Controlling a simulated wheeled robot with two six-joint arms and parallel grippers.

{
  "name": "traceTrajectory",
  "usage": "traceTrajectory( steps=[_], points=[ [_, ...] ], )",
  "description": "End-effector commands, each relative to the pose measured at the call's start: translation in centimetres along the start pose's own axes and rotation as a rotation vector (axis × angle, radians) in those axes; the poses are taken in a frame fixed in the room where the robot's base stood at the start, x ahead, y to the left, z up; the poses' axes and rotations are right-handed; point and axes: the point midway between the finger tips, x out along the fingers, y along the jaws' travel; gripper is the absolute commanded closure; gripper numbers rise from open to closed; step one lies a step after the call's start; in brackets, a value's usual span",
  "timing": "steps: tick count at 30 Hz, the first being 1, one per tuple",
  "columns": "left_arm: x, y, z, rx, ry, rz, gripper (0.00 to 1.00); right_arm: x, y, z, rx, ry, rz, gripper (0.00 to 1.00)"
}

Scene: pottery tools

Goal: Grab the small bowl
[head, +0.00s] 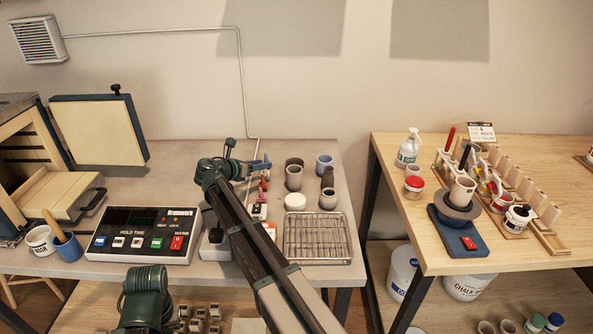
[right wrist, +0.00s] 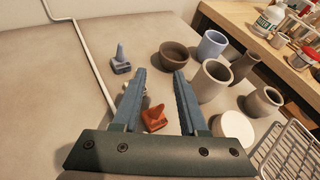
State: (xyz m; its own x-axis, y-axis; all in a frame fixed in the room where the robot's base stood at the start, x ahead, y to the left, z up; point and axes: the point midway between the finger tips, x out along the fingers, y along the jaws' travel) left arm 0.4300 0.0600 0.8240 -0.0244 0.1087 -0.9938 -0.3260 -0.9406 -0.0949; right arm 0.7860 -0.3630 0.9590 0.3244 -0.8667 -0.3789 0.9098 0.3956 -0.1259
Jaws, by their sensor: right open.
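The small brown bowl (right wrist: 180,54) stands upright on the grey table in the right wrist view, just beyond the right finger's tip. In the head view the bowl (head: 294,162) shows partly behind a grey cup (head: 293,179). My right gripper (right wrist: 159,76) is open and empty, with its fingers pointing toward the bowl but not around it. My left gripper is not in view.
A blue cup (right wrist: 212,46), the grey cup (right wrist: 214,82) and a brown vase (right wrist: 243,66) crowd the bowl's right side. An orange cone (right wrist: 155,118) lies below the fingers and a blue-grey cone (right wrist: 121,62) stands left. A wire rack (head: 318,238) is in front.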

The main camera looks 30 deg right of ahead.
Motion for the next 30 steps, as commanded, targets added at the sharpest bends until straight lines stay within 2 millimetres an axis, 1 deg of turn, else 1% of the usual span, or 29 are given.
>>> traceTrajectory(
  steps=[4,9,13,15,18,26,30],
  points=[
    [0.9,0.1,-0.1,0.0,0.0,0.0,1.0,2.0,0.1,-0.2,0.001,0.001,-0.002,0.58],
    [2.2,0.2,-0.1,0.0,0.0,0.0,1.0,5.4,0.1,-0.2,0.002,0.001,-0.002,0.58],
    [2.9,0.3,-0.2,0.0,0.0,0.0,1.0,7.3,0.1,-0.2,0.001,0.001,-0.001,0.58],
    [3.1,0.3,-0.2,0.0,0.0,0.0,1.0,8.0,0.1,-0.1,0.001,0.001,-0.001,0.58],
    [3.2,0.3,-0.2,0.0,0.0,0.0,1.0,8.4,0.0,0.0,0.0,0.001,0.0,0.58],
    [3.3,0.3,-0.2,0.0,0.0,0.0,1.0,8.8,0.0,0.0,0.001,0.001,-0.001,0.58],
    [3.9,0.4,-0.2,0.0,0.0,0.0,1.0,10.3,-0.1,0.0,0.002,0.001,-0.002,0.58]
  ],
)
